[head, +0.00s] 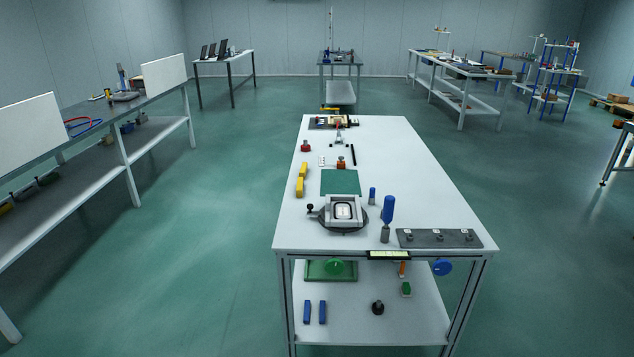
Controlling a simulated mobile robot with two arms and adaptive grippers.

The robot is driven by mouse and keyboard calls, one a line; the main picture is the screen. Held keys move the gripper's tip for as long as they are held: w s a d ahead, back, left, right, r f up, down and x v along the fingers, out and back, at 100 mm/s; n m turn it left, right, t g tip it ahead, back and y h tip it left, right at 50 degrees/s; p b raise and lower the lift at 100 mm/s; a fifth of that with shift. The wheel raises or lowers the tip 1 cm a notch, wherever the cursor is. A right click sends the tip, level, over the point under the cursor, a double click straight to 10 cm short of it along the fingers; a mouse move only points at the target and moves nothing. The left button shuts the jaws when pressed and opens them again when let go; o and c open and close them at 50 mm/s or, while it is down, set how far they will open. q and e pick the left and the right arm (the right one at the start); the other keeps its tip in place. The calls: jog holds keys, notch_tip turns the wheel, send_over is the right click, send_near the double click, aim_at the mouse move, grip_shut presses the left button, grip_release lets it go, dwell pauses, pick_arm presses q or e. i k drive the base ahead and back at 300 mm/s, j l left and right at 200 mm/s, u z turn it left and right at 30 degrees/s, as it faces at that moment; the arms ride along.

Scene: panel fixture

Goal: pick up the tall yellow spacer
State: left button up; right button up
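Two yellow blocks are near the left edge of the central white table (420,185). One yellow block (303,169) lies a little farther back, and the other yellow block (299,187) is just in front of it. They look close together, perhaps touching. I cannot tell from here which is the tall yellow spacer. Neither of my grippers is in view.
A green mat (340,182) lies right of the yellow blocks, with a clamp fixture (343,212) in front of it. A blue-handled tool (388,210) stands near a dark grey plate (438,238). The table's right side and the floor left of it are clear.

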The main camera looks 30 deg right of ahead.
aim_at(304, 168)
jog(key=i+j+u, duration=0.3)
jog(key=i, duration=0.5)
jog(key=i+l+u, duration=0.1)
jog(key=i+u, duration=0.2)
jog(key=i, duration=0.45)
jog(key=i+z, duration=0.4)
jog(key=i, duration=0.25)
jog(key=i+j+z, duration=0.25)
jog(key=i+z, duration=0.15)
jog(key=i, duration=0.2)
jog(key=i+z, duration=0.2)
jog(key=z, duration=0.2)
jog(key=i+z, duration=0.25)
jog(key=z, duration=0.15)
jog(key=i+z, duration=0.25)
jog(key=z, duration=0.15)
jog(key=i+j+z, duration=0.15)
jog(key=z, duration=0.25)
jog(key=i+j+z, duration=0.2)
jog(key=z, duration=0.2)
jog(key=j, duration=0.1)
